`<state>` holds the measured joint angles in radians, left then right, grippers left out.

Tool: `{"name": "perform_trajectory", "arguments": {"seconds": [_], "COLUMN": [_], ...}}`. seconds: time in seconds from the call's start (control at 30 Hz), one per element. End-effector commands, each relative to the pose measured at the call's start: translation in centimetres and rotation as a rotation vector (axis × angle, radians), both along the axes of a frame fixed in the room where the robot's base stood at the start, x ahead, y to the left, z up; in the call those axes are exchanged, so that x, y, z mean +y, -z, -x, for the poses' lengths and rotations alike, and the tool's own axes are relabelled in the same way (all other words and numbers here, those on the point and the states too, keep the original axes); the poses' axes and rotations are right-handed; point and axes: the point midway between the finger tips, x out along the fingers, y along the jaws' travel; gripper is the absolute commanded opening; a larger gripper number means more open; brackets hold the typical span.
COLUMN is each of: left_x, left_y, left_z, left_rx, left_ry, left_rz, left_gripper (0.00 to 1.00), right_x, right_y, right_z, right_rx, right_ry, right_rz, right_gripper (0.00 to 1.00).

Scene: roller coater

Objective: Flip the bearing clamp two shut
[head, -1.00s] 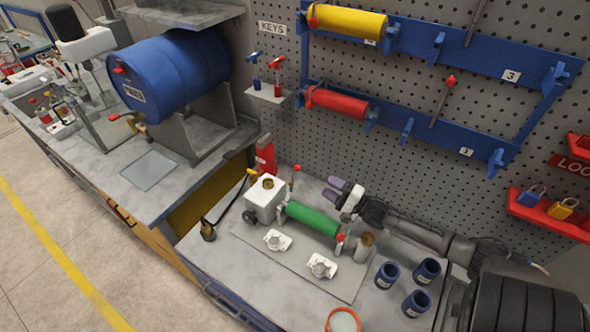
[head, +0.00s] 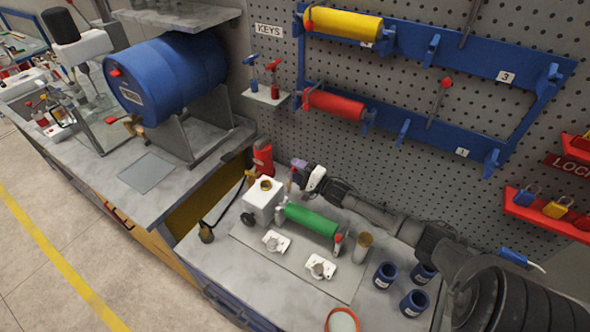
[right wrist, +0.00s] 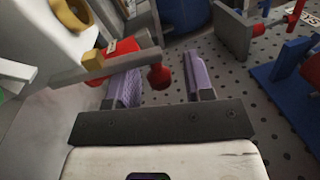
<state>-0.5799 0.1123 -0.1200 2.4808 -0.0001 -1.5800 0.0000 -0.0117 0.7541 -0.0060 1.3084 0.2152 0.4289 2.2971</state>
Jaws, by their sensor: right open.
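The green roller (head: 310,219) lies in the coater, beside the white box (head: 264,195). A lever with a red ball knob (right wrist: 160,77) shows in the right wrist view, between the two purple fingers of my right gripper (right wrist: 163,82). The fingers are open and apart. In the head view my right gripper (head: 300,167) is behind the roller's far end and hides most of that knob. Another red knob (head: 337,238) stands at the roller's near end. I cannot tell which clamp is number two. My left gripper is not in view.
Two white blocks (head: 276,241) sit on the plate before the roller. Several blue cups (head: 414,304) and a tan cylinder (head: 362,245) stand at right. The pegboard rises behind my right arm.

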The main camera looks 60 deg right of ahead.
Motion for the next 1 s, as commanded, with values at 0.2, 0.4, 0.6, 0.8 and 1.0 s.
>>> {"name": "perform_trajectory", "arguments": {"seconds": [0.2, 0.4, 0.6, 0.8, 1.0], "left_x": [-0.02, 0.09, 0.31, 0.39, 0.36], "left_y": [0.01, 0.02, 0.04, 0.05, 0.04], "left_z": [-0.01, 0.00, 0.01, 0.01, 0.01], "left_rx": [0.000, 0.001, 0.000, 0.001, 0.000], "left_ry": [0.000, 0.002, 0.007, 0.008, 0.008], "left_rz": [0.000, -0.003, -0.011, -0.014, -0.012], "left_gripper": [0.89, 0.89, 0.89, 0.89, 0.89], "right_x": [0.03, 0.03, 0.03, 0.03, 0.03], "right_y": [-0.03, -0.02, -0.01, -0.01, -0.01], "right_z": [-0.28, -0.27, -0.25, -0.25, -0.25], "right_rx": [0.000, 0.000, 0.000, 0.000, 0.000], "right_ry": [0.000, 0.000, 0.000, 0.000, 0.000], "right_rz": [-0.001, 0.000, 0.000, 0.000, 0.000], "right_gripper": [0.48, 0.45, 0.26, 0.06, 0.00]}}
